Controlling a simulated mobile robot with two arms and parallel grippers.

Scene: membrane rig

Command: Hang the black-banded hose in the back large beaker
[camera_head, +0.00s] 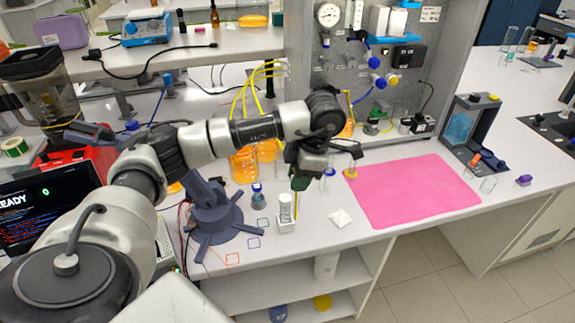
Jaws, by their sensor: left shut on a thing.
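My left gripper (301,182) reaches in from the left over the bench and points down. It is shut on a thin yellow hose (296,206), whose lower part shows below the fingers. The grip itself is mostly hidden by the dark gripper body, and I cannot make out a black band. Two large beakers of orange liquid stand left of the gripper, partly behind my arm: the front one (243,166) and the back one (268,151). Several yellow hoses (247,92) arch down behind my arm towards them. My right gripper is not in view.
A pink mat (415,191) covers the bench to the right. A small white-based vial (286,211), a blue-capped bottle (257,195) and a dark-blue stand (214,212) are near the front edge. A panel with gauges and valves (375,65) rises behind.

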